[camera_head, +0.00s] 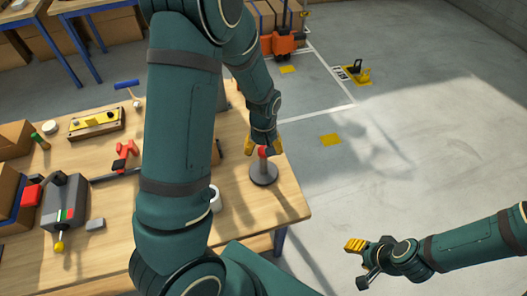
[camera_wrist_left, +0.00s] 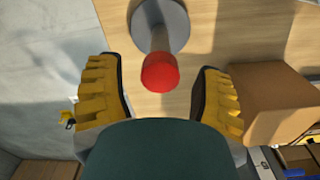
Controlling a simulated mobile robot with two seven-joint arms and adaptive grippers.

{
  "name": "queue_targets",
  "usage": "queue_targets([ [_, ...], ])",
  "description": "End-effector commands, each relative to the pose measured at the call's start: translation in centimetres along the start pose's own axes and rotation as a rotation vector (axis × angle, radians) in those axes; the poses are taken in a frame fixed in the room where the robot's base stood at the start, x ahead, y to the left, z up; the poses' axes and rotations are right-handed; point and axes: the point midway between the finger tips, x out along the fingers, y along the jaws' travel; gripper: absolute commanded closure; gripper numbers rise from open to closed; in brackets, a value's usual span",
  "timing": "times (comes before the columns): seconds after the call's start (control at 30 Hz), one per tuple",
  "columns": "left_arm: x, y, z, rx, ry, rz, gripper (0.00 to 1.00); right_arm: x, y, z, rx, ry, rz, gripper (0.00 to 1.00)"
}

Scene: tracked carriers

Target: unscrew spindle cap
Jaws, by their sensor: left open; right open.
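The red spindle cap (camera_head: 264,151) sits on top of an upright grey spindle with a round base (camera_head: 264,174), near the right end of the wooden table. My left gripper (camera_head: 262,147) is over the spindle, pointing down and open. In the left wrist view, the red cap (camera_wrist_left: 160,73) lies between the yellow-padded fingers of the left gripper (camera_wrist_left: 159,92), with a gap on each side. The grey base (camera_wrist_left: 172,20) shows beyond it. My right gripper (camera_head: 362,264) is open and empty, off to the right over the floor.
On the left of the table (camera_head: 290,201) are a grey machine with a yellow knob (camera_head: 66,205), a red clamp (camera_head: 125,156), a yellow fixture (camera_head: 97,124) and cardboard boxes (camera_head: 14,140). A white roll (camera_head: 214,198) stands left of the spindle. My left arm hides the table's middle.

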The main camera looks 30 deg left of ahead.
Motion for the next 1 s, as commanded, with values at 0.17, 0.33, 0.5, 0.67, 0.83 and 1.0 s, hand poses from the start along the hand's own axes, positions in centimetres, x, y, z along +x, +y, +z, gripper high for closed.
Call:
queue_targets([
  [0.17, 0.1, -0.1, 0.0, 0.289, -0.001, 0.001, 0.33, 0.4, 0.1, 0.0, 0.0, 0.0, 0.0, 0.53],
  [0.33, 0.0, 0.0, 0.0, 0.444, 0.0, 0.0, 0.33, 0.5, 0.2, 0.0, 0.0, 0.0, 0.0, 0.53],
  [0.5, 0.0, 0.0, 0.0, 0.56, 0.0, 0.001, 0.33, 0.5, 0.2, 0.1, 0.0, 0.0, 0.0, 0.53],
  [0.67, 0.0, -0.1, 0.0, 0.819, -0.002, 0.0, 0.33, 0.4, 0.1, 0.0, 0.0, 0.0, 0.0, 0.53],
  [0.83, -0.1, -0.1, 0.0, 1.095, -0.002, 0.001, 0.33, -0.1, 0.0, 0.0, 0.0, 0.0, 0.0, 0.53],
  [1.0, -0.1, 0.0, 0.0, 1.279, -0.001, 0.001, 0.33, -0.5, -0.2, 0.0, 0.0, 0.0, 0.0, 0.53],
])
